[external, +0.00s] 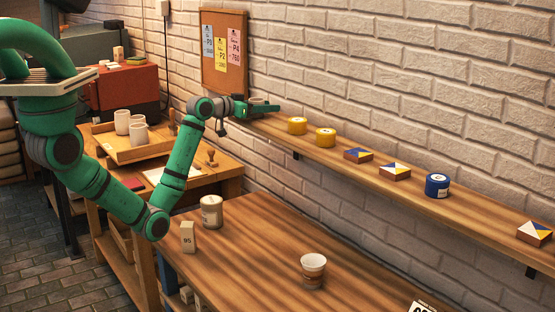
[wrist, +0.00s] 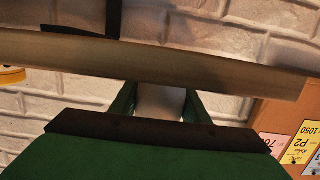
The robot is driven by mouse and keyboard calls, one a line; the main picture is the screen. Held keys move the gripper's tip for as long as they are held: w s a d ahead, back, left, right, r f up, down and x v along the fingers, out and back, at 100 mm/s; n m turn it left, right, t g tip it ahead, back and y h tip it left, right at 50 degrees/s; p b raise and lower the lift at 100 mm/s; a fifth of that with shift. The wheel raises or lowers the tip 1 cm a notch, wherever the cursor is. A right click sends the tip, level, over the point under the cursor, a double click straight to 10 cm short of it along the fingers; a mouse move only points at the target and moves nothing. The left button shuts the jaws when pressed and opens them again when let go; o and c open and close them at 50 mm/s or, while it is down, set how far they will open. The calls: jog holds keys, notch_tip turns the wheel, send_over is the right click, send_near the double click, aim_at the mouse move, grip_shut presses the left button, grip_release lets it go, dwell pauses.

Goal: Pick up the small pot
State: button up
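A small greyish pot (external: 259,101) is at the left end of the wall shelf (external: 385,151), partly hidden by my gripper. My gripper (external: 262,107) reaches to it from the left at shelf height. In the wrist view my two fingers (wrist: 161,103) stand apart, with a smooth pale surface (wrist: 161,101), apparently the pot's side, filling the gap between them. I cannot tell whether the fingers press on it or whether it is off the shelf.
Two yellow tins (external: 297,126) stand right of the pot, then patterned boxes (external: 358,155) and a blue tin (external: 437,186). The brick wall (external: 400,70) is close behind.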

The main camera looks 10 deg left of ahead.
jog(key=c, duration=0.4)
jog(key=shift+r, duration=0.1)
